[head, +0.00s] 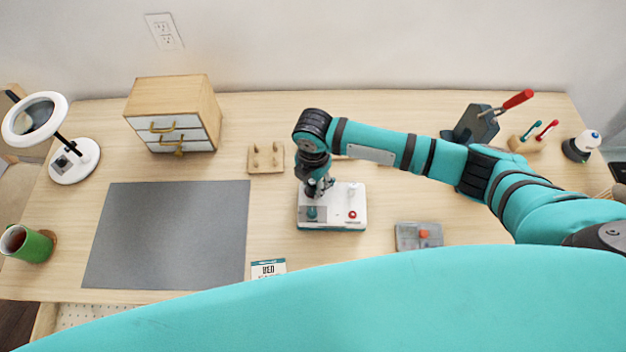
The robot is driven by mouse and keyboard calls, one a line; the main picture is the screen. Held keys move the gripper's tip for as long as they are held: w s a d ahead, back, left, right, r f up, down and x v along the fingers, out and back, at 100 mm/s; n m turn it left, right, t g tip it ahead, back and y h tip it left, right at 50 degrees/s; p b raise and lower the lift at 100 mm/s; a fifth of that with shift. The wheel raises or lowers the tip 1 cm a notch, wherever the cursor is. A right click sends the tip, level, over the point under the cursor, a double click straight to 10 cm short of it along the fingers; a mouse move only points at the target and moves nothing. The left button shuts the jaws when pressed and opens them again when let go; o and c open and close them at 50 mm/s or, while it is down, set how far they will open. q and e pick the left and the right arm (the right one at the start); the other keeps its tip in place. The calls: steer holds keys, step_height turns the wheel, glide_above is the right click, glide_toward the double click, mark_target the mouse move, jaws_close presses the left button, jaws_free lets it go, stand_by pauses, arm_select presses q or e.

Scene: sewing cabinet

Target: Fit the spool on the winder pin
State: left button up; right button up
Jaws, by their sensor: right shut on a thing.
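The winder (335,222) is a white box with a grey patch at its left, a red button at its right front and a small upright post behind the button. A small teal spool (312,213) shows at the left of the winder, over the grey patch. My right gripper (317,193) points down over the left part of the winder and is shut on the spool. The fingers and the spool cover the winder pin, so I cannot tell whether the spool is around it or just above it. My left gripper is not in view.
A wooden peg stand (266,167) is behind and left of the winder. A grey block with an orange-red top (422,235) is at its right front. A grey mat (170,240) lies bare at left, below a small drawer cabinet (168,96). A card (268,268) lies near the front edge.

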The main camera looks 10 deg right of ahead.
steer(key=shift+f, duration=0.1)
steer(key=o, duration=0.9)
step_height(320, 180, up, 12)
stand_by(0.6)
